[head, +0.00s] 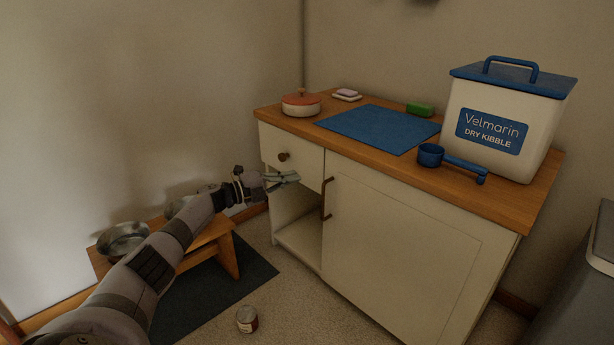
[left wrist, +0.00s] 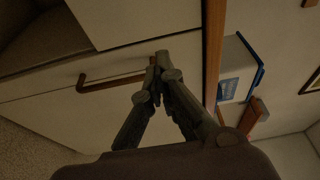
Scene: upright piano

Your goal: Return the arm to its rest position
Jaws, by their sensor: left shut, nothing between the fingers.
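My left arm reaches in from the lower left in the head view. Its gripper (head: 282,180) is shut and empty, in front of the cabinet (head: 400,245), near the open shelf space below the drawer (head: 291,152). In the left wrist view the closed fingertips (left wrist: 158,62) appear close to a brown door handle (left wrist: 108,82); I cannot tell whether they touch it. That handle also shows in the head view (head: 326,199), right of the gripper. My right gripper is not in view.
A wooden bench (head: 228,258) with metal bowls (head: 123,240) stands beneath and beside my arm. A can (head: 247,319) is on the floor.

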